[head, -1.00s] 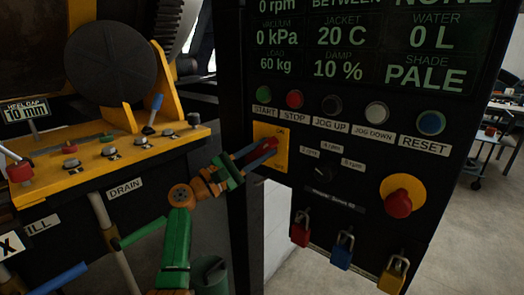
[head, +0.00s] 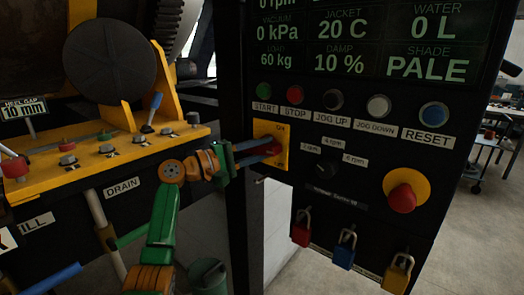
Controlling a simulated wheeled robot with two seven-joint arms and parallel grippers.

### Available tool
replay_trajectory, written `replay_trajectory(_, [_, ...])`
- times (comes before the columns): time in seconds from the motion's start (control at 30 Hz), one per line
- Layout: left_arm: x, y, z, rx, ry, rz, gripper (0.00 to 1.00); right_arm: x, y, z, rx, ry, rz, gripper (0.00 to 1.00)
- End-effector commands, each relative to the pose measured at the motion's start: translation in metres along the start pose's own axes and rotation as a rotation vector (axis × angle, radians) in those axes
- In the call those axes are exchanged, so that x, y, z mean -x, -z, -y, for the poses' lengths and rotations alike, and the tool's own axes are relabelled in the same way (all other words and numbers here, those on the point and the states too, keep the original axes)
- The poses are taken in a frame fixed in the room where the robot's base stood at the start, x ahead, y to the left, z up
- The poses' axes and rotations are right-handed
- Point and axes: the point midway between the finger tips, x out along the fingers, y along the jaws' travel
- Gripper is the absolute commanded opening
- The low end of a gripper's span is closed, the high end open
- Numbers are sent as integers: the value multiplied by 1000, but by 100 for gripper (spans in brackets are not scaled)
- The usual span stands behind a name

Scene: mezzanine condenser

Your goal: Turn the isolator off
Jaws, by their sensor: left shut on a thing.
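The isolator is a yellow plate (head: 283,163) with a red handle (head: 267,149), on the left side of the black control panel. The fingers point right and lie nearly level. They hide part of the handle, so its exact angle is hard to tell. My right gripper is not in view.
A row of buttons, including green START (head: 264,89) and red STOP (head: 294,93), sits just above the isolator. A speed knob (head: 328,171) and a red emergency button (head: 402,198) are to its right. Padlocks (head: 301,231) hang below. Yellow machinery (head: 80,160) stands left.

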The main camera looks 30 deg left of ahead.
Motion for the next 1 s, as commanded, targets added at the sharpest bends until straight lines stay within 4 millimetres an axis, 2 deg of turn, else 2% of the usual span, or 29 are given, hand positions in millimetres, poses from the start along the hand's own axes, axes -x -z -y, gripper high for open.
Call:
replay_trajectory(0.6, [0, 0, -3, -537, 217, -3, 0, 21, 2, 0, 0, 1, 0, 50])
replay_trajectory(1.0, [0, 1, -2, -795, 320, -5, 0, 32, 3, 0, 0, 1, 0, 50])
